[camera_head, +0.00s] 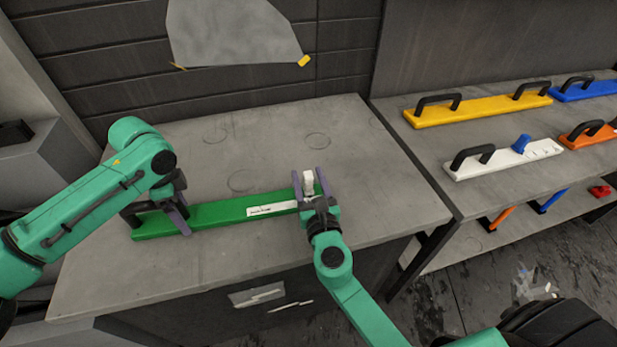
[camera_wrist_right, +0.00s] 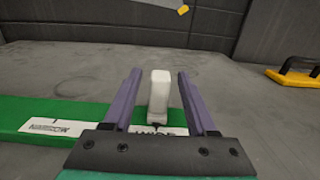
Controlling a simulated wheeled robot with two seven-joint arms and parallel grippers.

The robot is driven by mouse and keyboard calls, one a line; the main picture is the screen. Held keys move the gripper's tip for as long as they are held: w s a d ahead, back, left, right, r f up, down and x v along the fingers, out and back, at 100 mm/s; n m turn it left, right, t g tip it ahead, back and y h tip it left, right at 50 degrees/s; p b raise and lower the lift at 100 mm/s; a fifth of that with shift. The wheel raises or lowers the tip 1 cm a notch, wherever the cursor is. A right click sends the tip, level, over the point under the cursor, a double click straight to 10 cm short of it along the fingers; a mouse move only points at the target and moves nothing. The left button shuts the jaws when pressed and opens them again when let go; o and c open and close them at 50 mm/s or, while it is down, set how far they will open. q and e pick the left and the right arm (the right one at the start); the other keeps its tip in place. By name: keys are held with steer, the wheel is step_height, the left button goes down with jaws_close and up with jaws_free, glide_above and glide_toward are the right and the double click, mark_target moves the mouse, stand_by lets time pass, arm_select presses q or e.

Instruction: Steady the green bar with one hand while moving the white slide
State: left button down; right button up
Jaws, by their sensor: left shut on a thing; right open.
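The green bar (camera_head: 221,214) lies flat on the grey table, with a white label strip on it and a black handle (camera_head: 131,214) at its left end. My left gripper (camera_head: 181,218) is shut on that black handle. The white slide (camera_head: 308,181) stands upright at the bar's right end and shows in the right wrist view (camera_wrist_right: 159,93). My right gripper (camera_head: 311,184) is open, with its purple fingers on either side of the slide. A gap shows between the slide and each finger in the right wrist view. My right gripper hides the bar's right end in the head view.
The grey table (camera_head: 380,190) is clear behind and right of the bar. A shelf unit at right holds a yellow bar (camera_head: 478,107), a white bar (camera_head: 505,158) with a blue slide, and several other coloured tools.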

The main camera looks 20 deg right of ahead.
jaws_close()
stand_by(1.3)
